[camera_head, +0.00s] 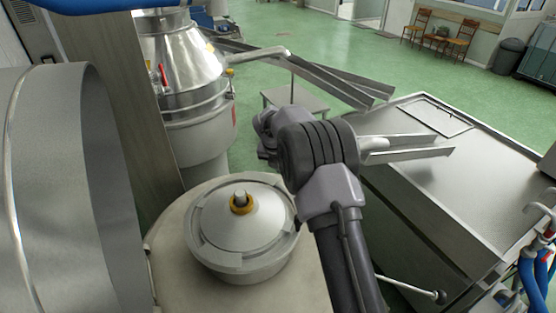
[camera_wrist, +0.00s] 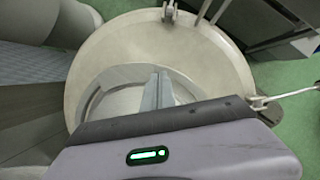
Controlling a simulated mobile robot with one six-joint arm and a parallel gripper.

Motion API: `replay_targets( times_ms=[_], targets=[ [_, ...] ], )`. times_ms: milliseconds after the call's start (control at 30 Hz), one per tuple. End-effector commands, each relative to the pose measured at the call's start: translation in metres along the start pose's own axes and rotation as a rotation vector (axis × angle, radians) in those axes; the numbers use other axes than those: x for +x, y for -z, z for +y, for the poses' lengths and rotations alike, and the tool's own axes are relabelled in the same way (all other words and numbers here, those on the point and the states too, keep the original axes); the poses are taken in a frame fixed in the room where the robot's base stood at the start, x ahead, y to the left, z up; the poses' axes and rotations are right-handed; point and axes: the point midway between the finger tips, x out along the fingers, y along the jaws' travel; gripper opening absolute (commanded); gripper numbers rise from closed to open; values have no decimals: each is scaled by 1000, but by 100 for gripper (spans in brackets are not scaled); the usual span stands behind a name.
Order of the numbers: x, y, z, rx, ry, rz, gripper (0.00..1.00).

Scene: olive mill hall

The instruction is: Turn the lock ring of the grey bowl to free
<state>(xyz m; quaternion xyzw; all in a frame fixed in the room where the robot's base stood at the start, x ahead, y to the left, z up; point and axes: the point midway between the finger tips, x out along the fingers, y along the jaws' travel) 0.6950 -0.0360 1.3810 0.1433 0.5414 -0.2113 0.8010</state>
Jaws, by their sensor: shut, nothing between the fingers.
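The grey bowl (camera_head: 245,268) stands on a round cream-coloured top in the head view. Its flat grey lock ring (camera_head: 203,243) surrounds a conical lid (camera_head: 262,225) with a brass collar and short metal stud at the centre. In the wrist view, the ring (camera_wrist: 114,76) shows partly, below the middle of the cream top; my gripper body hides the rest. My gripper (camera_wrist: 160,74) is shut and empty, its fingers overlapping the bowl in that view. I cannot tell whether they touch it. In the head view my fingers cannot be made out.
The cream top (camera_head: 170,235) carries the bowl. A large steel drum (camera_head: 60,190) stands left and a steel separator (camera_head: 185,70) behind. A steel tank (camera_head: 440,175) with a flat cover is at right. A rod with a dark knob (camera_head: 438,297) sticks out low at right. Green floor lies beyond.

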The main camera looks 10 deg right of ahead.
Motion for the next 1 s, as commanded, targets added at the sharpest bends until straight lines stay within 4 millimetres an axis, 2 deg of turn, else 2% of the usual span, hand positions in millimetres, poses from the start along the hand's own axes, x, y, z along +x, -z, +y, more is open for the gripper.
replay_targets(
  times_ms=[200, 400, 567, 1000],
  targets=[
    [-52, 0, 0, 2, -1, -2, 0],
    [-83, 0, 0, 1, 0, -1, 0],
    [-90, 0, 0, 0, 0, 0, 0],
    [-88, 5, -2, 41, -6, 0, 0]
  ],
)
